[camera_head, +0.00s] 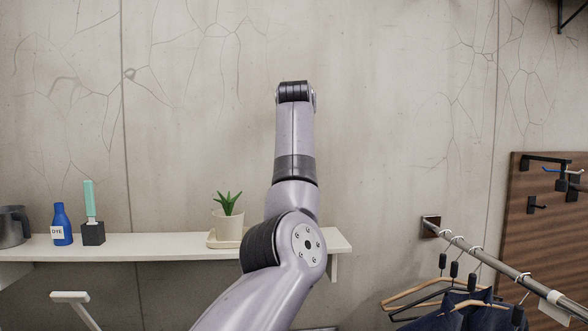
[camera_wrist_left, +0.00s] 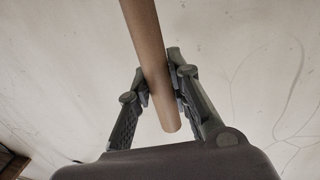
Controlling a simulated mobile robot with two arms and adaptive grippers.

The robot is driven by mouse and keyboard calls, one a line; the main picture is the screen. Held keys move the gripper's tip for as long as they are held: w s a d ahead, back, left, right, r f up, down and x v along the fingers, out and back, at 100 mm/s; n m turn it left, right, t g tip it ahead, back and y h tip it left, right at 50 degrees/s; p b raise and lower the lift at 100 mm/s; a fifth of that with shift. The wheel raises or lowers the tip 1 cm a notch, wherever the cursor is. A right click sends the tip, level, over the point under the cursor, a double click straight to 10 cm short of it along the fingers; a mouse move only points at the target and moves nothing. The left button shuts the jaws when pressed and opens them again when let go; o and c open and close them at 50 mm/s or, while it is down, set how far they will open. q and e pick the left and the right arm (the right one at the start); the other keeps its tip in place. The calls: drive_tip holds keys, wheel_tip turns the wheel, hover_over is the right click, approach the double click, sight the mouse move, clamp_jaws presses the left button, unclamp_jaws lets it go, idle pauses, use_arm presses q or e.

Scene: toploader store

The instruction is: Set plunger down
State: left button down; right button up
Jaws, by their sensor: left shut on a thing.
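In the left wrist view my left gripper (camera_wrist_left: 160,92) is shut on the wooden handle of the plunger (camera_wrist_left: 150,45). The handle is a plain brown rod. It runs from the top edge of the picture down between the two fingers, and its rounded end sticks out a little toward the palm. The plunger's other end is out of the picture. In the head view an arm of mine rises in the middle, but no gripper or plunger shows there. My right gripper is in neither view.
A white wall shelf (camera_head: 160,247) holds a metal jug (camera_head: 12,228), a blue dye bottle (camera_head: 61,226), a black block with a teal-handled tool (camera_head: 92,225) and a potted plant (camera_head: 228,222). A clothes rail (camera_head: 490,262) with hangers stands at right beside a wooden hook panel (camera_head: 545,225).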

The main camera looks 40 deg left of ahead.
use_arm(q)
wheel_tip(320, 180, down, 13)
drive_tip(key=shift+r, duration=0.2)
drive_tip(key=shift+f, duration=0.15)
drive_tip(key=c, duration=1.5)
unclamp_jaws()
drive_tip(key=shift+f, duration=0.1)
drive_tip(key=shift+c, duration=0.2)
drive_tip(key=shift+o, duration=0.3)
